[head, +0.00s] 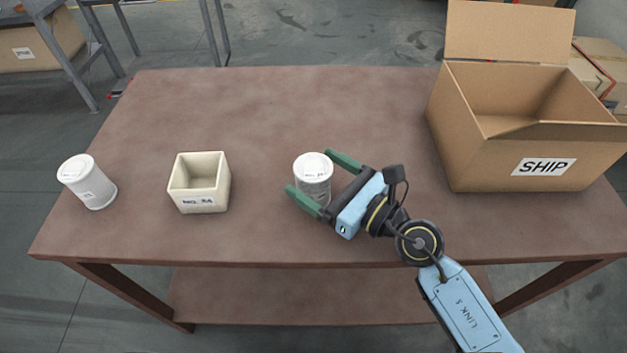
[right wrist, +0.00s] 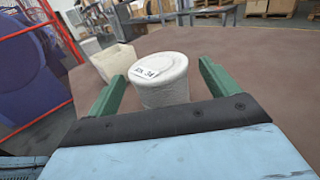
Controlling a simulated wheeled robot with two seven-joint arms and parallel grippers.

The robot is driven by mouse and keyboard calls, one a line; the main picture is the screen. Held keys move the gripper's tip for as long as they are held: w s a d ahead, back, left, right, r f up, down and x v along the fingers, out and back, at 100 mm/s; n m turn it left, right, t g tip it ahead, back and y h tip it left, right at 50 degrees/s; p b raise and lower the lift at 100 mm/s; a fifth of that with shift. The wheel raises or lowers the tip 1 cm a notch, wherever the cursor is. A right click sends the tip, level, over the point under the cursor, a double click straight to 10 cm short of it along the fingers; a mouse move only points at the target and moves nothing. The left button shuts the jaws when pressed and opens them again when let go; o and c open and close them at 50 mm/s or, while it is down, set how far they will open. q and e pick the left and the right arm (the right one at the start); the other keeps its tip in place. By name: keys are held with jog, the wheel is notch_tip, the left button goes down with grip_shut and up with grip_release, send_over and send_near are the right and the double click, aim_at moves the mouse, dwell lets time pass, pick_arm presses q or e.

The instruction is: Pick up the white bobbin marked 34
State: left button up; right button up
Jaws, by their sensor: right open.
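A white bobbin (head: 313,180) stands upright near the middle of the table. In the right wrist view the same white bobbin (right wrist: 160,82) shows a label on top that seems to end in 34. My right gripper (head: 315,174) is open, with its green fingers on either side of this bobbin; in the right wrist view the fingers (right wrist: 158,88) show a gap to it on both sides. Another white bobbin (head: 87,182) stands at the left of the table; its label is too small to read. My left gripper is not in view.
An open cardboard box (head: 480,165) marked SHIP stands at the right. The table's back middle is clear.

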aim_at(306, 169)
jog(key=shift+x, duration=1.55)
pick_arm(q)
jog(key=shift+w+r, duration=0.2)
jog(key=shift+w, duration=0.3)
pick_arm(e)
jog(key=shift+f, duration=0.1)
jog(key=shift+c, duration=0.5)
jog(key=c, duration=1)
